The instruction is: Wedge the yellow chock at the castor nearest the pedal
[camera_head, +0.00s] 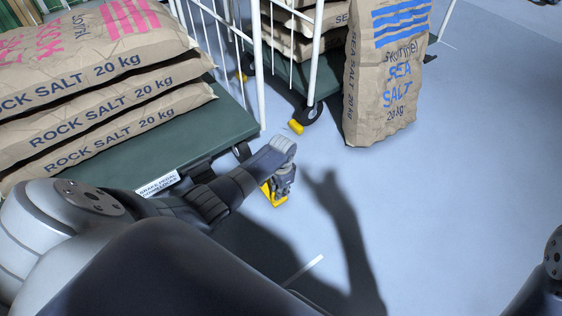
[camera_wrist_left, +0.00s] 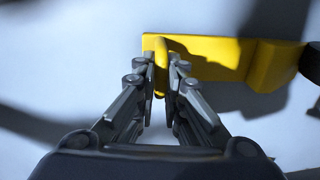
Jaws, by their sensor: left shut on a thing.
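My left gripper (camera_head: 283,184) is shut on the yellow chock (camera_head: 278,203), low over the floor beside the green cart's corner. In the left wrist view the gripper (camera_wrist_left: 163,68) has its fingers closed on the upright handle of the chock (camera_wrist_left: 205,54). The thicker end of the chock points right, towards a dark round part (camera_wrist_left: 312,62) that looks like a wheel; I cannot tell whether they touch. In the head view a castor (camera_head: 241,151) shows under the green cart near the "BRAKE PEDAL" label (camera_head: 158,184). My arm hides part of that corner. My right gripper is out of view.
The green cart (camera_head: 228,128) bears stacked rock salt sacks (camera_head: 110,75). Behind it, a second caged cart has a castor (camera_head: 310,114) with another yellow chock (camera_head: 296,127) beside it. A sea salt sack (camera_head: 385,75) stands upright there. The floor (camera_head: 450,190) to the right is clear.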

